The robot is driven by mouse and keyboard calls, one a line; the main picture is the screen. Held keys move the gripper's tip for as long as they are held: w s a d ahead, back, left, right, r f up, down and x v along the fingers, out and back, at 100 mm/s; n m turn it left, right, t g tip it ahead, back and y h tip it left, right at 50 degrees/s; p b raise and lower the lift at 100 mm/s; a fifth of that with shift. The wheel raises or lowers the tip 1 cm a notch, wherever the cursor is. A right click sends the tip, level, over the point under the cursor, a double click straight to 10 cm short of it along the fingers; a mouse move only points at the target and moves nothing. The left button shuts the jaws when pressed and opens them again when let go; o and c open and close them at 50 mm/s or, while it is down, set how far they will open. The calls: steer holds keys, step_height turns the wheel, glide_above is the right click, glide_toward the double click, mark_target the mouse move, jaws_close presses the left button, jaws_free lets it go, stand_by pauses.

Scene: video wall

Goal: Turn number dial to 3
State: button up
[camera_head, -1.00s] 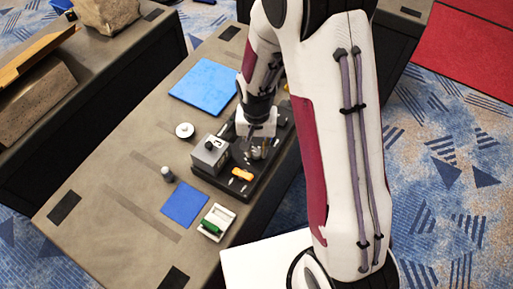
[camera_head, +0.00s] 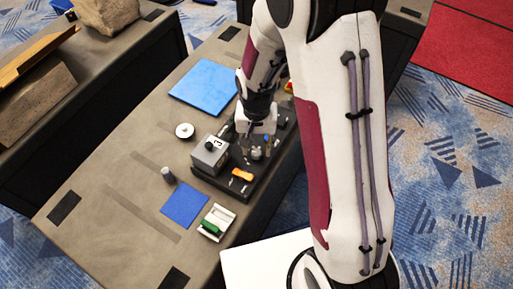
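A black board (camera_head: 237,190) with several small parts on it lies on the grey-brown table. A grey box with a black knob (camera_head: 210,155) stands at its left end. A small round light-grey part (camera_head: 257,153) sits near the board's middle and may be the number dial; its numbers are too small to read. My gripper (camera_head: 253,137) hangs pointing down over the board, close to this round part. Its fingers are dark and small, so I cannot tell whether they are open or whether they touch anything.
A blue mat (camera_head: 204,86) lies behind, with a white disc (camera_head: 184,130) nearer. A small grey cylinder (camera_head: 168,174), a dark blue square (camera_head: 185,205) and a white tray (camera_head: 217,222) with a green item are at the front. The table's left part is clear. My arm hides the right side.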

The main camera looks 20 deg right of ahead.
mark_target(257, 154)
step_height(257, 154, up, 10)
steer(key=shift+r, duration=0.25)
stand_by(0.5)
steer(key=shift+s, duration=0.1)
stand_by(0.5)
steer(key=s+d+r+n+t, duration=0.2)
steer(key=s+r, duration=0.6)
steer(key=r, duration=0.1)
steer(key=s+d+r+n+t, duration=0.1)
steer(key=s+d+r+t, duration=0.1)
steer(key=s+r, duration=0.7)
steer(key=shift+d+r+n+t, duration=0.15)
steer(key=shift+d+n+t, duration=0.2)
steer(key=shift+t, duration=0.45)
